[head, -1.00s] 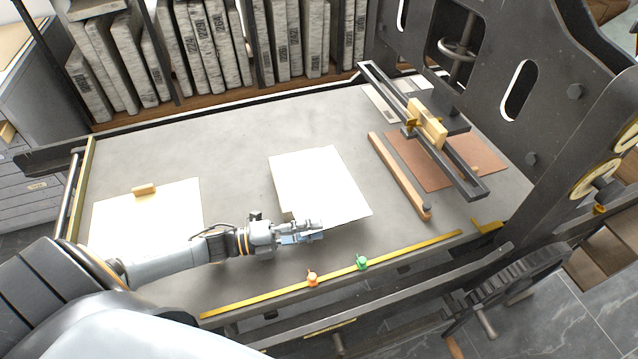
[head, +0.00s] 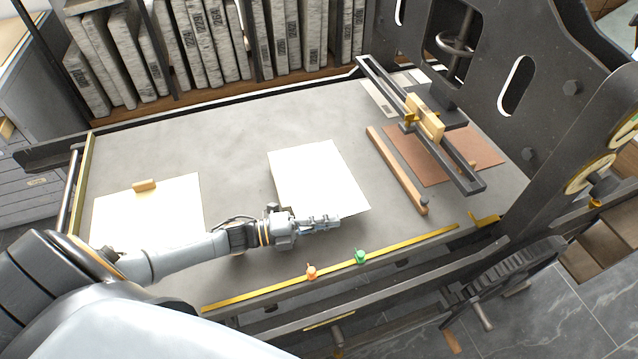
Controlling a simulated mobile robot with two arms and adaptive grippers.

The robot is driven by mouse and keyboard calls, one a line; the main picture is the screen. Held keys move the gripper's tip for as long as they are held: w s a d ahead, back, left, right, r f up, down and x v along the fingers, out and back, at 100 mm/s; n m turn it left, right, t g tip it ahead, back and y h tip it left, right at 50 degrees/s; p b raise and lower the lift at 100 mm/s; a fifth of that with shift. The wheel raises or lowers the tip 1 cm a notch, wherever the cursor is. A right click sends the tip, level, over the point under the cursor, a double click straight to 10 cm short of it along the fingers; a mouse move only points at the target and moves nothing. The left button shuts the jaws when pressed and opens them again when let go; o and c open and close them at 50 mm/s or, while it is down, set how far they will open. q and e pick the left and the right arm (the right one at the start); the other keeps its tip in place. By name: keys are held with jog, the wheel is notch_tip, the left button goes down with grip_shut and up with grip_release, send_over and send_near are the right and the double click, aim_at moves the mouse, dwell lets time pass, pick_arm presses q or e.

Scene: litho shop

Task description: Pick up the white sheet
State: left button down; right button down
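A white sheet (head: 315,175) lies on the grey stone bed in the middle of the head view. My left gripper (head: 332,222) is at the sheet's near edge, with its fingers pointing right and overlapping that edge in the picture. The gripper and wrist hide part of the near edge and the near left corner. I cannot tell whether the fingers touch the sheet or are closed on it. A second, creamier sheet (head: 150,210) lies at the left of the bed, with a small wooden block on its far edge. My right gripper is not in view.
A wooden bar (head: 395,168) lies right of the white sheet, beside a reddish plate (head: 480,158) under a dark rail frame. A brass strip (head: 420,240) with orange (head: 311,272) and green (head: 361,257) markers runs along the near edge. The bed behind the sheets is clear.

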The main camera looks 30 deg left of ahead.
pick_arm(q)
jog(key=shift+r, duration=0.8)
jog(key=w+a+r, duration=0.1)
jog(key=r, duration=0.1)
jog(key=w+a+r+b, duration=0.1)
jog(key=a+r, duration=0.1)
jog(key=r, duration=0.1)
jog(key=a+r, duration=0.2)
jog(key=shift+w+r+b, duration=0.3)
jog(key=shift+w+r, duration=0.05)
jog(key=shift+w, duration=0.05)
jog(key=w+a+r+b, duration=0.2)
jog(key=w+a+r, duration=0.15)
jog(key=a, duration=0.35)
jog(key=s+d+r+p, duration=0.2)
jog(key=s+d+p, duration=0.2)
jog(key=s+p, duration=0.3)
jog(key=s+d+r+p, duration=0.3)
jog(key=s+p, duration=0.3)
jog(key=p, duration=0.3)
jog(key=shift+s+d, duration=0.4)
jog(key=shift+d, duration=0.35)
